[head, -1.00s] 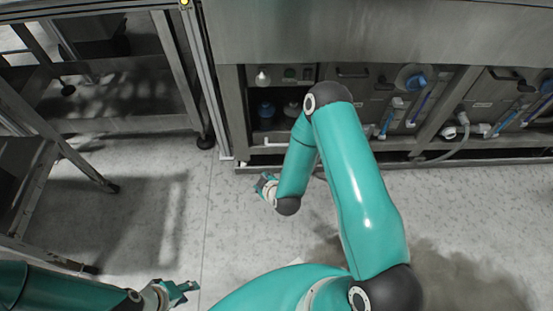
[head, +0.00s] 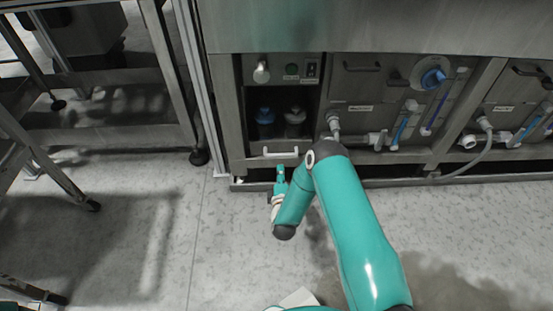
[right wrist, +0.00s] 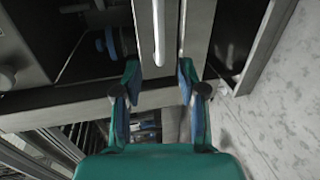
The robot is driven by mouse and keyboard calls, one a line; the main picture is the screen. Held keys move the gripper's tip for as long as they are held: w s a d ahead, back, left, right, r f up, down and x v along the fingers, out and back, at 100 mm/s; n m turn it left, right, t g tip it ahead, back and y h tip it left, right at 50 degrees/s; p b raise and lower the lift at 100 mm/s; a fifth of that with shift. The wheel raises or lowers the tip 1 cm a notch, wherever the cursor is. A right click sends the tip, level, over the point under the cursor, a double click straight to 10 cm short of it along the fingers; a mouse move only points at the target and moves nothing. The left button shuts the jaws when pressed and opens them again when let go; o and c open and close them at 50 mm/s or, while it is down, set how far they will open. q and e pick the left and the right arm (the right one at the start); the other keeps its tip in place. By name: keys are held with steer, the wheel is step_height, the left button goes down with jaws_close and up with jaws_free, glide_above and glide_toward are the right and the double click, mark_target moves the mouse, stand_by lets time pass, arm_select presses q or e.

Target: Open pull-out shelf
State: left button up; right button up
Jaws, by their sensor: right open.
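The pull-out shelf (head: 262,150) is at the bottom of a dark alcove in the steel machine, with a white bar handle (head: 281,152) on its front. The shelf appears pushed in. My right gripper (head: 281,172) is just below and in front of the handle. In the right wrist view my right gripper (right wrist: 158,72) is open and empty, its fingers apart, with the handle (right wrist: 159,30) ahead between the fingertips. I cannot tell whether a finger touches it. My left gripper is out of view.
A blue bottle (head: 265,124) and a pale bottle (head: 294,121) stand in the alcove. Panels with valves and hoses (head: 400,110) are to the right. A metal frame (head: 172,80) stands to the left. Speckled floor (head: 225,240) is clear in front.

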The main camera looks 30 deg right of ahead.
mark_target(279, 155)
steer(key=shift+b+x, duration=2.05)
steer(key=shift+x, duration=3.9)
jaws_close()
